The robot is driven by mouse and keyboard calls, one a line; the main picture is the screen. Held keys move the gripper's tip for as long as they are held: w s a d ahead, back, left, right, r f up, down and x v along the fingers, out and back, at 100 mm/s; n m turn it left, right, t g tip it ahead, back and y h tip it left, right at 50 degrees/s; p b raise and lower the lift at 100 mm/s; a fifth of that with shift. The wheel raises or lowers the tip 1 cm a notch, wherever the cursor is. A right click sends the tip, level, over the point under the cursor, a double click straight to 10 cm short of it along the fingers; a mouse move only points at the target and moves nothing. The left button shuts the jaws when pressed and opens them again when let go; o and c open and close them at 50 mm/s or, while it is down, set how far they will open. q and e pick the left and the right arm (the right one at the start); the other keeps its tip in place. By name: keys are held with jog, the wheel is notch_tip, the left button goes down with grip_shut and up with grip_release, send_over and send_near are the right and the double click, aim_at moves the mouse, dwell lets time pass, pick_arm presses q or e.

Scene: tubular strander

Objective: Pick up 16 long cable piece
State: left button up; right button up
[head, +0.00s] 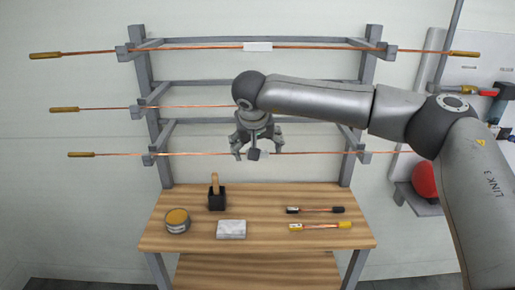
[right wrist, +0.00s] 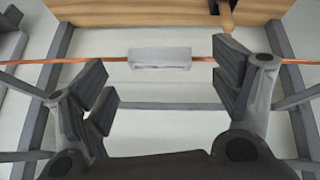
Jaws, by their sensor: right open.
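Three long copper cable pieces lie level across a grey rack in the head view: a top one (head: 330,47), a middle one (head: 190,107) and a lowest one (head: 210,154). They have brass-coloured ends, and the top one carries a white label (head: 257,46). I can read no number. My right gripper (head: 254,152) is open and pointing down at the lowest piece, hiding part of it. In the right wrist view, a copper piece (right wrist: 110,59) with a pale label block (right wrist: 160,58) crosses by the open fingertips (right wrist: 165,75), one on each side of the block. Contact cannot be told. My left gripper is not in view.
Below the rack, a wooden table (head: 265,233) holds a tin (head: 177,220), a black block with a wooden handle (head: 216,195), a grey-white block (head: 231,229) and two short cable pieces, black-ended (head: 315,210) and yellow-ended (head: 320,226). A red round object (head: 424,179) is at right.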

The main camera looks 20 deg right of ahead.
jog(key=shift+x, duration=1)
jog(key=shift+c, duration=0.2)
jog(key=shift+s, duration=0.1)
jog(key=c, duration=1.3)
jog(key=shift+o, duration=0.2)
